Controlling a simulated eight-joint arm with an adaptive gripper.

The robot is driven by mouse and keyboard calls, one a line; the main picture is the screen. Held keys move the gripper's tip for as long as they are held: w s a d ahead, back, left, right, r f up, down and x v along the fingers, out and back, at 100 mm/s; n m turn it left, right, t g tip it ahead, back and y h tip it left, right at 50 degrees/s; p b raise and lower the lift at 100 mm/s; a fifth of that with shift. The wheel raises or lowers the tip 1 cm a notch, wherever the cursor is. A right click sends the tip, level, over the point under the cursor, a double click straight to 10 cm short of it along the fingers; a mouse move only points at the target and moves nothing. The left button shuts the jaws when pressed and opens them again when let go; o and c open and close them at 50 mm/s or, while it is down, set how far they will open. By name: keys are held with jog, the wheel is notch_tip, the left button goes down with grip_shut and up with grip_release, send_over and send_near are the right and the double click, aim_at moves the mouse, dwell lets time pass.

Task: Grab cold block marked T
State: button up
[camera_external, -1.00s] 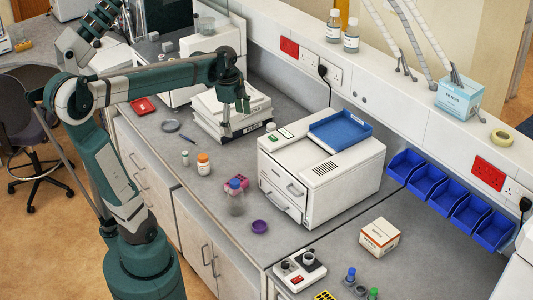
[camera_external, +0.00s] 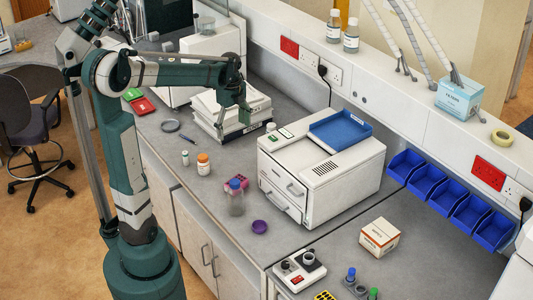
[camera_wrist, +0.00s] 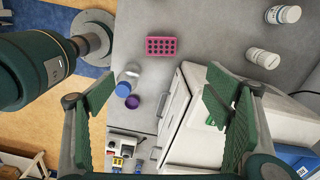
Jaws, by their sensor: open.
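A pink block with rows of holes (camera_wrist: 161,46) lies on the grey bench and is near the top middle of the wrist view. A yellow block with dark holes (camera_external: 324,296) is cut off at the bottom edge of the external view. I cannot read a T on either block. My gripper (camera_external: 237,117) is in the air by the white stacked equipment. In the wrist view my gripper (camera_wrist: 160,86) is open and empty, its green fingers wide apart.
A white machine (camera_external: 312,190) with a blue tray (camera_external: 341,129) on top stands right of the pink block. Blue bins (camera_external: 450,200) line the wall.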

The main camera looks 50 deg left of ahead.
notch_tip(320, 180, down, 22)
jog(key=shift+f, duration=0.1)
dwell(0.4)
jog(key=shift+f, duration=1.3)
jog(key=shift+f, duration=0.15)
jog(key=shift+w+f, duration=0.15)
jog(key=shift+f, duration=2.25)
jog(key=shift+c, duration=0.2)
jog(key=c, duration=1)
